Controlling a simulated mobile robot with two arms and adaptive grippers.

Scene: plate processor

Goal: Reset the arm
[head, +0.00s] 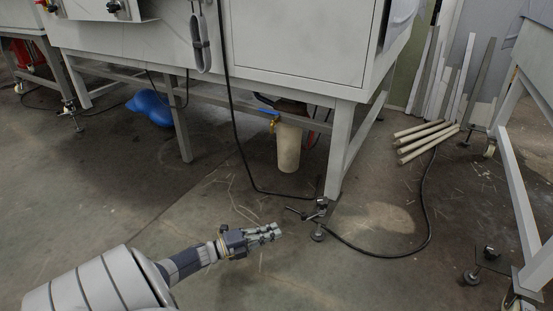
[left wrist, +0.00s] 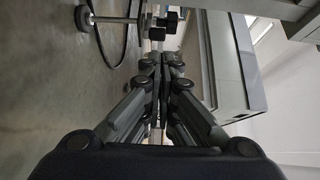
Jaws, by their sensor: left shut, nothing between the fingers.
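My left gripper (head: 262,233) reaches in from the lower left in the head view, above the concrete floor, with nothing in it. In the left wrist view its fingers (left wrist: 158,62) are closed together and empty. My right gripper is not in view.
A grey machine (head: 290,40) on a metal frame stands ahead, its near leg (head: 338,150) and levelling foot (head: 318,232) close to my left gripper. A black cable (head: 405,252) curves over the floor. Another frame (head: 515,190) stands right.

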